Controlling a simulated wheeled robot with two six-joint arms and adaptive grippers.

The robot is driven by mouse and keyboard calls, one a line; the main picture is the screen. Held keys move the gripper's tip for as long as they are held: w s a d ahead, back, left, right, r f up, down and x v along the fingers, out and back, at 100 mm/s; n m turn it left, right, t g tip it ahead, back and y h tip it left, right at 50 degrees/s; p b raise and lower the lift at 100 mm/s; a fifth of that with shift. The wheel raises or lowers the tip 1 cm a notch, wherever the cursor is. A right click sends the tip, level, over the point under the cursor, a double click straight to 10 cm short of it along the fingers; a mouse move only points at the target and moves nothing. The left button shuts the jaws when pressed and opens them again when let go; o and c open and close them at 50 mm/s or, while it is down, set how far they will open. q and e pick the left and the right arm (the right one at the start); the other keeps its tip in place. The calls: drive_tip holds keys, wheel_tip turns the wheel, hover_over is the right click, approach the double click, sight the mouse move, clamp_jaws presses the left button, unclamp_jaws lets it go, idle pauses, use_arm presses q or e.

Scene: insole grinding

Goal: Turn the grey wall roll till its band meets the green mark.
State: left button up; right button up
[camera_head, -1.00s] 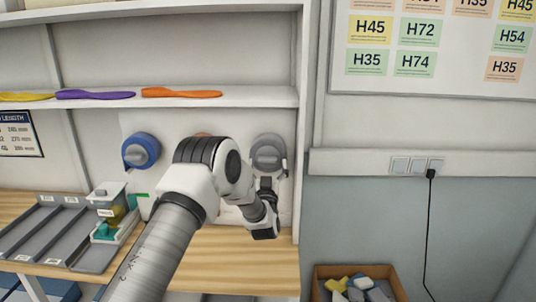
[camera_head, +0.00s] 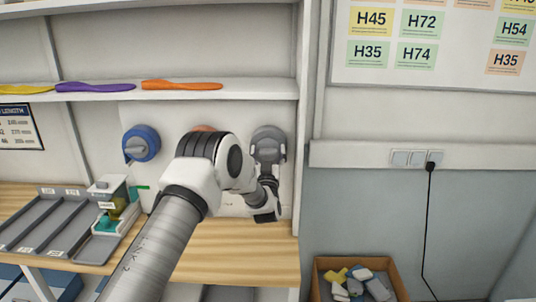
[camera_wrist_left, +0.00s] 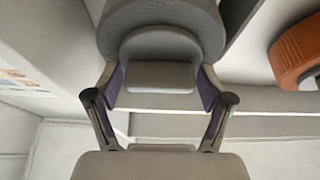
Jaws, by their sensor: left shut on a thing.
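The grey wall roll (camera_head: 268,137) is on the white back panel, at the right end of a row of rolls. It fills the top of the left wrist view (camera_wrist_left: 160,18), with its blocky grip (camera_wrist_left: 158,76) facing me. My left gripper (camera_head: 269,165) reaches up to the roll from below. In the left wrist view my left gripper (camera_wrist_left: 160,82) has a finger on each side of the grip and is shut on it. I cannot make out the roll's band or the green mark beside it. My right gripper is not in view.
A blue roll (camera_head: 141,144) and a mostly hidden orange roll (camera_head: 203,128) are to the left. The orange one shows in the left wrist view (camera_wrist_left: 298,50). A shelf (camera_head: 262,88) with insoles runs above. Grey trays (camera_head: 45,222) stand on the wooden bench (camera_head: 255,255).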

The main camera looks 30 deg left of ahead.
use_arm(q)
drive_tip(key=n+g+y+b, duration=0.1)
drive_tip(key=n+b, duration=0.3)
drive_tip(key=n+g+y+b, duration=0.1)
drive_tip(key=n+g+b, duration=0.1)
drive_tip(key=n+b, duration=0.3)
drive_tip(key=n+g+y+b, duration=0.1)
drive_tip(key=n+g+b, duration=0.1)
drive_tip(key=n+b, duration=0.2)
drive_tip(key=shift+s+a+f+y+b, duration=0.1)
drive_tip(key=shift+f+y+b, duration=0.1)
drive_tip(key=shift+y+b, duration=0.2)
drive_tip(key=shift+n+g+b, duration=0.35)
drive_tip(key=shift+n+g, duration=0.05)
drive_tip(key=shift+n, duration=0.3)
drive_tip(key=n+g+b, duration=0.1)
drive_tip(key=n, duration=0.2)
drive_tip(key=shift+b, duration=0.3)
drive_tip(key=n+g+b, duration=0.1)
drive_tip(key=n, duration=0.2)
drive_tip(key=shift+r+h, duration=0.1)
drive_tip(key=shift+h, duration=0.2)
drive_tip(key=n+g+h, duration=0.1)
drive_tip(key=n, duration=0.2)
drive_tip(key=n+h, duration=0.1)
drive_tip(key=n, duration=0.2)
drive_tip(key=shift+b, duration=0.3)
drive_tip(key=shift+h, duration=0.4)
